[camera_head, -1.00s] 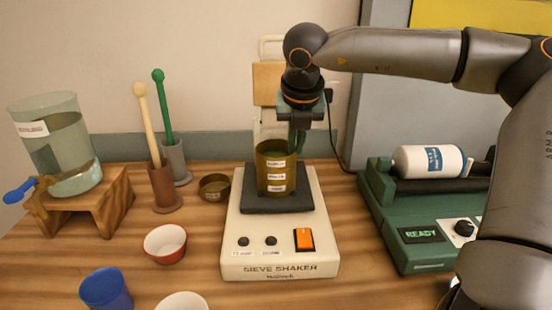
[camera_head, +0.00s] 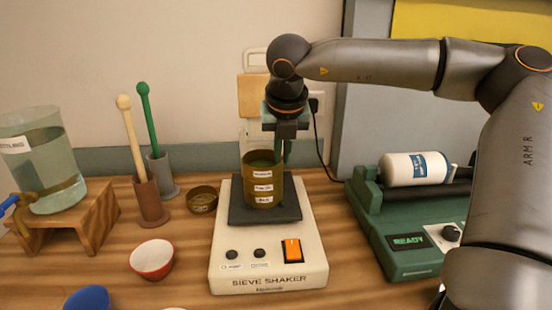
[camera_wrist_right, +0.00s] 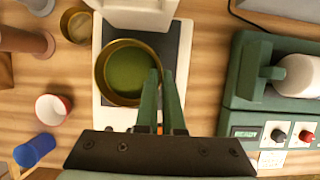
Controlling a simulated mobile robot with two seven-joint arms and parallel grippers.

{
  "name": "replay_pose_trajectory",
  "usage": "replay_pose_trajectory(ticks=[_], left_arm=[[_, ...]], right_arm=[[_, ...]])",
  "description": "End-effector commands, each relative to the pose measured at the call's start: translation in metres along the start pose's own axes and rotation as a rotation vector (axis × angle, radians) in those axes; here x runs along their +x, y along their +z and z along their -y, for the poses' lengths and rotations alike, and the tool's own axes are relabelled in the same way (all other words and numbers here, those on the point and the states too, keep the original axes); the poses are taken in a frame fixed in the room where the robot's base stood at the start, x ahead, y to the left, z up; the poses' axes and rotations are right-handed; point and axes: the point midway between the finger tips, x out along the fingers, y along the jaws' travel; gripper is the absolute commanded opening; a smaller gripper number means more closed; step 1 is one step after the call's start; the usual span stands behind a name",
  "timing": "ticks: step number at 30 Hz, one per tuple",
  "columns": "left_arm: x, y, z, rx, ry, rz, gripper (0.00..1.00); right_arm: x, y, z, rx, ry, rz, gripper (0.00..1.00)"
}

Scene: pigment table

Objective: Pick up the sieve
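The sieve (camera_head: 263,187) is a round brass stack with white labels, upright on the dark plate of the sieve shaker (camera_head: 268,284). In the right wrist view its open top shows a green inside and a brass rim (camera_wrist_right: 101,72). My right gripper (camera_head: 286,152) points down at the sieve's right rear edge. In the right wrist view its two green fingers (camera_wrist_right: 161,82) are apart with a narrow gap, near the right side of the rim. I cannot tell whether they touch it. My left gripper is not in view.
A small brass pan (camera_head: 202,199) stands left of the shaker. Pestles in holders (camera_head: 151,203), a red-and-white bowl (camera_head: 152,260), a blue cup (camera_head: 87,298) and a water vessel (camera_head: 45,178) are further left. A green machine (camera_head: 405,246) with a white jar (camera_head: 415,169) stands right.

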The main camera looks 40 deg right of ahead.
Motion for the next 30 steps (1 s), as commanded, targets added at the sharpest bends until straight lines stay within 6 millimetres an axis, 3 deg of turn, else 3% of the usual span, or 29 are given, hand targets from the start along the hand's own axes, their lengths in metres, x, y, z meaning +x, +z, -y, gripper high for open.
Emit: replay_pose_trajectory(ticks=[8, 17, 24, 30], left_arm=[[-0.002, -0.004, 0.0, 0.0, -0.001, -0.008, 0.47], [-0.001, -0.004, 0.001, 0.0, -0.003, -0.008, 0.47], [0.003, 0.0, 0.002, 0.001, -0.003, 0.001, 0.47], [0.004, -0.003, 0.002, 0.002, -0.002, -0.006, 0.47]], right_arm=[[-0.033, 0.011, 0.0, 0.0, 0.002, 0.005, 0.0], [-0.104, -0.012, 0.007, 0.0, 0.003, 0.007, 0.0], [-0.141, -0.05, 0.015, -0.002, 0.001, 0.006, 0.0], [-0.161, -0.07, 0.018, -0.001, 0.0, 0.003, 0.0]])
